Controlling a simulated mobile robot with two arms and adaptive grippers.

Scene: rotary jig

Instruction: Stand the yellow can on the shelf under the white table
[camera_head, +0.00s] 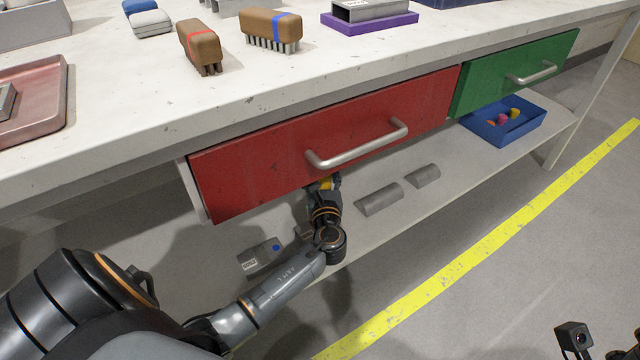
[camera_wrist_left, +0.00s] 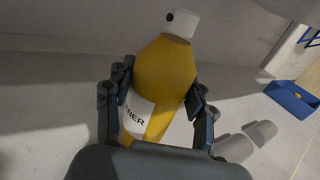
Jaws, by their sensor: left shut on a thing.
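The yellow can (camera_wrist_left: 166,72) has a white cap and a white label ending in "NER". My left gripper (camera_wrist_left: 155,112) is shut around it, one finger on each side. In the head view my left gripper (camera_head: 323,188) is under the red drawer, above the shelf (camera_head: 385,228) of the white table (camera_head: 120,110). Only a small yellow patch of the can (camera_head: 326,183) shows there; the drawer and gripper hide the rest. I cannot tell whether the can's base touches the shelf. My right gripper's fingers are not in view.
The red drawer (camera_head: 260,158) and green drawer (camera_head: 490,80) hang above the shelf. On the shelf are two grey half-round blocks (camera_head: 380,199), a grey labelled item (camera_head: 258,258) and a blue bin (camera_head: 505,128) with small coloured things. Bare shelf lies between the blocks and bin.

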